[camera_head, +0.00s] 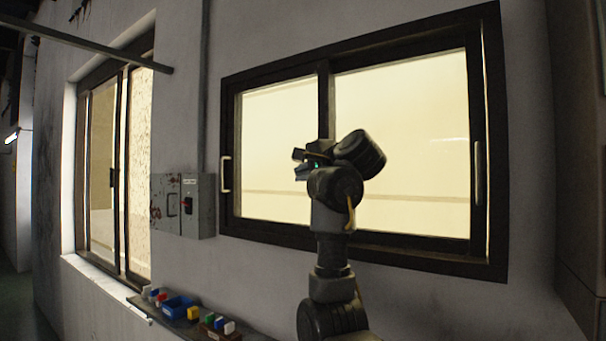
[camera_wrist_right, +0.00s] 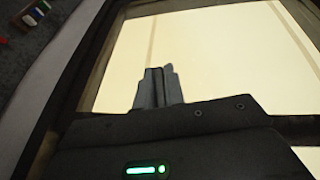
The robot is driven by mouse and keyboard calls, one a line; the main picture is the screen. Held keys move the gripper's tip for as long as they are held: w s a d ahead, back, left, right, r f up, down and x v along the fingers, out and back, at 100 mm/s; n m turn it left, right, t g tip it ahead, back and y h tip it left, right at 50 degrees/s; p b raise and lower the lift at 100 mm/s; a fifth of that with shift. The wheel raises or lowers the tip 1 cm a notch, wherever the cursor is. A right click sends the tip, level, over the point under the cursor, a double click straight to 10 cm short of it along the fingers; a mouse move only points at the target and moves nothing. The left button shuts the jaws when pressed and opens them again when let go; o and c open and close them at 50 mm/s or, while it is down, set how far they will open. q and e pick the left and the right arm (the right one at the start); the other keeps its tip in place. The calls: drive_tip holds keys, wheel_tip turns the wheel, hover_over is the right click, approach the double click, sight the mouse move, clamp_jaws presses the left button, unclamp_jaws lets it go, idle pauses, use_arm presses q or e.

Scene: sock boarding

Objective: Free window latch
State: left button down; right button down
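The dark-framed sliding window (camera_head: 400,256) fills the middle and right of the head view, with two pale panes and a dark middle stile (camera_head: 323,100). A light pull handle (camera_head: 225,173) is on the left side and another (camera_head: 478,172) on the right. No latch can be made out; my arm covers the lower middle stile. My right gripper (camera_head: 301,163) is in front of the window near that stile, pointing left. In the wrist view its fingers (camera_wrist_right: 160,88) look closed together, with nothing visible between them. My left gripper is in neither view.
A grey electrical box (camera_head: 198,205) is on the wall left of the window. A low shelf holds a blue bin (camera_head: 178,306) and several small coloured items. A second window (camera_head: 121,170) is further left. A grey cabinet (camera_head: 578,130) stands at the right edge.

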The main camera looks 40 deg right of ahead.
drive_tip(key=shift+f+t+b, duration=0.1)
drive_tip(key=shift+t+b, duration=0.5)
drive_tip(key=shift+b, duration=0.7)
drive_tip(key=shift+r+m+t+b, duration=0.3)
drive_tip(key=shift+m+b, duration=0.1)
drive_tip(key=shift+b, duration=0.05)
drive_tip(key=shift+r, duration=0.15)
drive_tip(key=c, duration=1.5)
unclamp_jaws()
drive_tip(key=s+b, duration=0.2)
drive_tip(key=s, duration=0.1)
drive_tip(key=s+b, duration=0.2)
drive_tip(key=s, duration=0.2)
drive_tip(key=s+a+b, duration=0.1)
drive_tip(key=s+b, duration=0.1)
drive_tip(key=s, duration=0.1)
drive_tip(key=shift+s, duration=0.4)
